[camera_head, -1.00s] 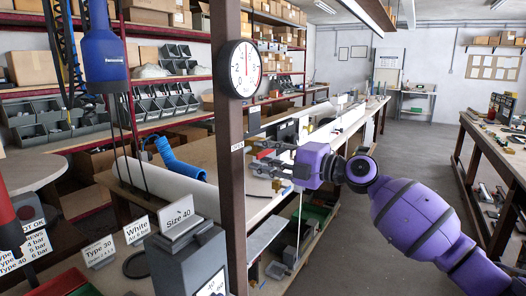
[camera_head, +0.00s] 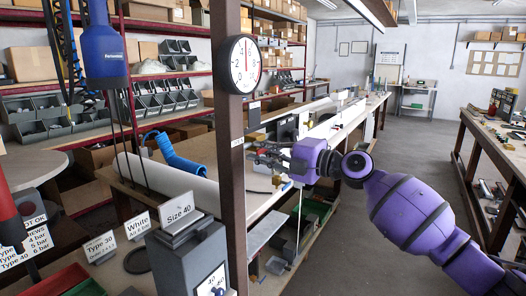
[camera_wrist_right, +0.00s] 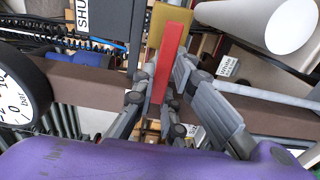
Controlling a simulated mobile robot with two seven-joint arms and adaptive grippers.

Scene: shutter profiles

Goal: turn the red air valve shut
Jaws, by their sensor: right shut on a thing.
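The red air valve's flat red handle (camera_wrist_right: 170,62) shows in the right wrist view, lying between the two fingers of my right gripper (camera_wrist_right: 158,95). A yellow plate (camera_wrist_right: 184,20) is behind the handle's far end. A white label with letters reading "SHU" (camera_wrist_right: 82,15) is to the left. In the head view my right gripper (camera_head: 262,156) reaches leftward to the brown post (camera_head: 230,190), below the round gauge (camera_head: 245,64). The gripper is shut on the handle. In the head view I cannot make out the handle clearly among the fingers. My left gripper is not in view.
The gauge also shows in the right wrist view (camera_wrist_right: 14,105), close to the left of the gripper. A workbench (camera_head: 335,125) runs behind the post. A grey box with a "Size 40" sign (camera_head: 178,210) stands in front. The floor at right (camera_head: 415,140) is open.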

